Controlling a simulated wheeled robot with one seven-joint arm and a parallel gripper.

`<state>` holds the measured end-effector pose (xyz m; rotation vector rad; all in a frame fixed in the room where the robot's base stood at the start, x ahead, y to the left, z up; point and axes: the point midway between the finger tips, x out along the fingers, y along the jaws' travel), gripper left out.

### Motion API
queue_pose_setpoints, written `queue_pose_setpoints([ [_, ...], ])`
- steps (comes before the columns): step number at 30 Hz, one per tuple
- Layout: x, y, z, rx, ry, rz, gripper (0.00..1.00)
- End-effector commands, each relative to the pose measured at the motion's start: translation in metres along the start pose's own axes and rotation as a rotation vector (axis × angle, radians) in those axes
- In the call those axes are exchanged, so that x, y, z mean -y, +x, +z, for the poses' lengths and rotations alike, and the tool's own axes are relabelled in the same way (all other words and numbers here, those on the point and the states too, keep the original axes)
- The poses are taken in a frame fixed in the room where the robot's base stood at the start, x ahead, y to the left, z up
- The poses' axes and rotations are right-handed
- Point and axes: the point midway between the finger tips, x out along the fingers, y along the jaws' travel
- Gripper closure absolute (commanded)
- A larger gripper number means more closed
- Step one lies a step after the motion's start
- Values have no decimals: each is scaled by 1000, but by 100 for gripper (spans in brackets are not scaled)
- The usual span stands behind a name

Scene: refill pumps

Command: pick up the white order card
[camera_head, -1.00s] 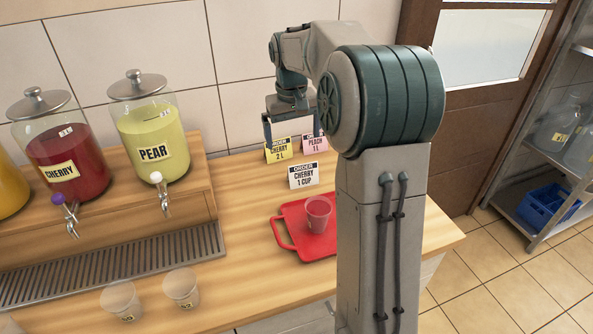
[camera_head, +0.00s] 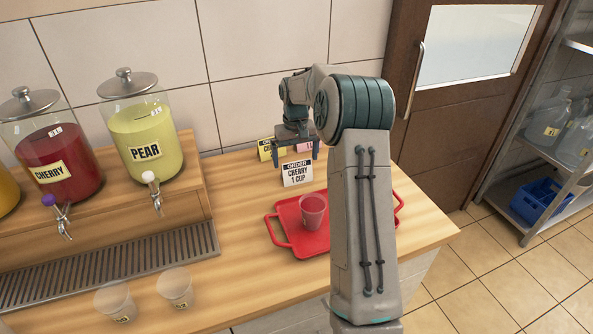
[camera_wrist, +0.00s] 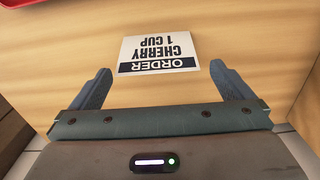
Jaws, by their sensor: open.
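The white order card (camera_head: 297,174) reads "ORDER CHERRY 1 CUP" and stands on the wooden counter behind the red tray. In the wrist view the card (camera_wrist: 158,52) appears upside down, just beyond and between the fingertips. My gripper (camera_head: 296,158) is open and hangs at the card's upper part, one finger to each side. In the wrist view my gripper (camera_wrist: 160,78) shows its two blue-grey fingers spread wide with nothing between them. I cannot tell whether a finger touches the card.
A yellow card (camera_head: 265,150) and a mostly hidden pink card (camera_head: 305,147) stand behind. A red tray (camera_head: 284,241) holds a cup (camera_head: 313,212) in front. Cherry (camera_head: 52,160) and pear (camera_head: 146,140) dispensers stand left. Two empty cups (camera_head: 174,288) sit near the front edge.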

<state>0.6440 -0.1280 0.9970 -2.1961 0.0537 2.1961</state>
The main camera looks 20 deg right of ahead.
Motion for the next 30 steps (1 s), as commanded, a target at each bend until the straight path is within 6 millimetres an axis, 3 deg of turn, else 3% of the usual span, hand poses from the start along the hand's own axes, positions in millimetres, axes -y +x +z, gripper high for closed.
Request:
queue_pose_setpoints([
  [5, -2, 13, 4, 4, 0, -1, 0],
  [13, -4, 50, 8, 2, 1, 0, 0],
  [21, -4, 55, 8, 0, 0, 1, 0],
  [22, -4, 55, 8, 0, 0, 1, 3],
  [25, -4, 55, 8, 0, 0, 1, 31],
  [26, -4, 55, 8, 0, 0, 1, 35],
  [30, -4, 55, 8, 0, 0, 1, 35],
])
